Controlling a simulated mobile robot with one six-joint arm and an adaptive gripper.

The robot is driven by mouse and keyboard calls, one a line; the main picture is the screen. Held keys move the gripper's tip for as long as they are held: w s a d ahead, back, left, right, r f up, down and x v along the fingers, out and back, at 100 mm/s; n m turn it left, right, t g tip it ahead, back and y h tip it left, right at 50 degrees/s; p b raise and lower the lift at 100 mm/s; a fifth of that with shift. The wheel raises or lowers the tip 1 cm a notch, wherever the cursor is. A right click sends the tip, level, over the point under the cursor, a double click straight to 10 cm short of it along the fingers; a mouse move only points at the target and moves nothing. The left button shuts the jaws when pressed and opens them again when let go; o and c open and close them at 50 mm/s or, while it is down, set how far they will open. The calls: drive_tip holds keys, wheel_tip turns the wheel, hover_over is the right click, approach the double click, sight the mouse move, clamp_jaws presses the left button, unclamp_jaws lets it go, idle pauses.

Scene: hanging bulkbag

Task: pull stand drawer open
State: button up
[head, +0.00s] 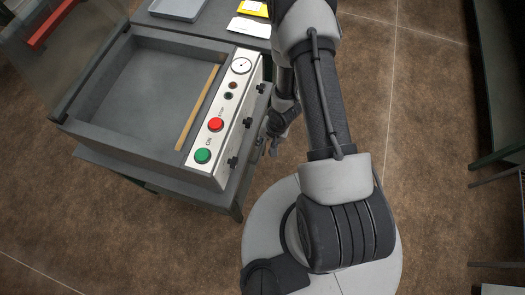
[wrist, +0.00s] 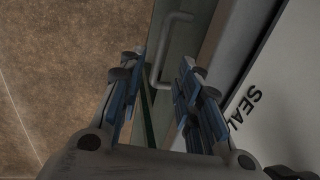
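The drawer handle (wrist: 163,45) is a grey bar on the dark green-grey front of the stand (wrist: 193,40) in the wrist view. My gripper (wrist: 158,70) is open, with one finger on each side of the handle. The handle's near end lies between the fingertips, with a visible gap; I cannot tell whether either finger touches it. In the head view my gripper (head: 268,147) is at the right side of the stand (head: 236,207), below the sealing machine's control panel. The drawer front is mostly hidden there by the machine, and I see no drawer pulled out.
The grey sealing machine (head: 95,128), with green (head: 203,156) and red (head: 215,124) buttons, sits on the stand. Its clear lid is raised at the left. A grey tray (head: 178,8) lies behind. The brown floor (head: 215,240) is clear beside the stand. Dark racks (head: 500,90) stand at far right.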

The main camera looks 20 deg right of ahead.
sight(262, 151)
drive_tip(key=f, duration=0.2)
drive_tip(key=f+b, duration=0.1)
drive_tip(key=f, duration=0.2)
drive_tip(key=w+a+f+b, duration=0.1)
drive_tip(key=f, duration=0.1)
drive_tip(key=shift+a+f, duration=0.1)
drive_tip(key=shift+f, duration=0.15)
drive_tip(key=shift+c, duration=0.2)
clamp_jaws()
